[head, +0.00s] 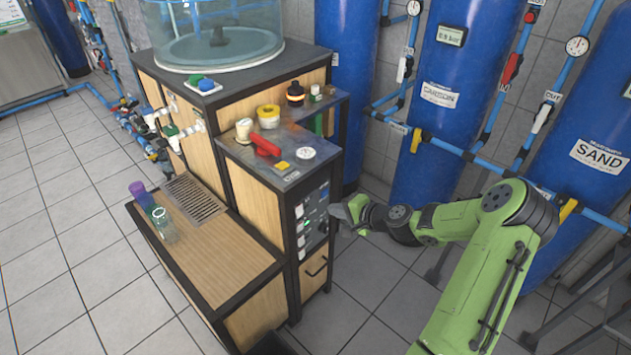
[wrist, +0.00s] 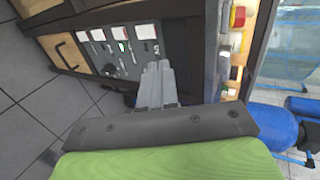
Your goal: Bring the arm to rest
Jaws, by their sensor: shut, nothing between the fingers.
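My gripper (wrist: 158,84) is shut and empty in the wrist view, its fingers together in front of the dark switch panel (wrist: 122,50). I cannot tell whether the fingertips touch the panel. In the head view my green arm reaches in from the lower right, and my gripper (head: 341,217) is at the right side of the cabinet, beside the panel (head: 312,222). The panel carries several pale switches and one lit green.
Blue tanks (head: 440,100) and pipes stand behind my arm. Two cups (head: 163,224) stand on the low bench. Tiled floor (head: 60,250) is clear at left.

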